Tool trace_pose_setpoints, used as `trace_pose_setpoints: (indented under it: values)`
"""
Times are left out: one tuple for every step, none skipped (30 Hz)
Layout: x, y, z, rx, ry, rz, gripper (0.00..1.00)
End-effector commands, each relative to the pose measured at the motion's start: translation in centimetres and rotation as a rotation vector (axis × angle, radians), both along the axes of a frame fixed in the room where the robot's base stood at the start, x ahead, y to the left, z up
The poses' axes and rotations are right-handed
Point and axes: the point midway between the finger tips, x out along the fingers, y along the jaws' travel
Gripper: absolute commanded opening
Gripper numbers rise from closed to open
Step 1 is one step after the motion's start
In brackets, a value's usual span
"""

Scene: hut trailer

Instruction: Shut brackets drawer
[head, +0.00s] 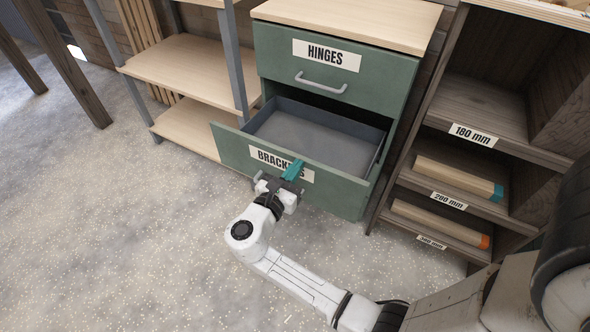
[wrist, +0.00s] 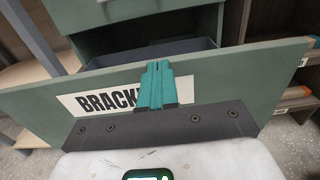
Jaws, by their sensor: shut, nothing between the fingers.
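The green brackets drawer (head: 232,143) is pulled well open below the closed hinges drawer (head: 298,75), and its inside looks empty. Its white label (head: 263,156) is partly covered by my gripper. My gripper (head: 294,170) is shut and empty, with its teal fingers at the top part of the drawer front. In the wrist view, the fingers (wrist: 156,72) are together in front of the drawer front (wrist: 215,75), over the label (wrist: 95,100). I cannot tell whether they touch it. The drawer's handle does not show in either view.
An open wooden shelf unit (head: 187,58) stands left of the cabinet. A dark cubby rack (head: 484,95) with length labels and wooden pieces stands close on the right. The speckled floor (head: 110,220) is clear at the left and front.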

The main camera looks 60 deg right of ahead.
Motion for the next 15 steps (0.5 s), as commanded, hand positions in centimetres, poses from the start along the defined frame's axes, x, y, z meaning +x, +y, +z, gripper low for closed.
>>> trace_pose_setpoints:
  values:
    - [0.0,0.0,0.0,0.000,0.000,0.000,0.00]
    - [0.0,0.0,0.0,0.000,0.000,0.000,0.00]
    - [0.0,0.0,0.0,0.000,0.000,0.000,0.00]
    - [0.0,0.0,0.0,0.000,0.000,0.000,0.00]
    - [0.0,0.0,0.0,0.000,0.000,0.000,0.00]
    - [0.0,0.0,0.0,0.000,0.000,0.000,0.00]
    - [0.0,0.0,0.0,0.000,0.000,-0.001,0.00]
    - [0.0,-0.1,0.1,0.000,0.000,-0.001,0.00]
    - [0.0,-0.3,0.1,0.000,0.000,-0.001,0.00]
    - [0.0,-0.5,0.1,0.000,0.000,-0.002,0.00]
    - [0.0,-0.7,0.1,0.000,0.000,-0.002,0.00]
    - [0.0,-1.2,0.2,0.000,0.000,-0.002,0.00]
    - [0.0,-1.6,0.2,0.000,0.000,-0.003,0.00]
    - [0.0,-2.1,0.3,0.000,0.000,-0.004,0.00]
    - [0.0,-2.9,0.3,0.000,0.000,-0.005,0.00]
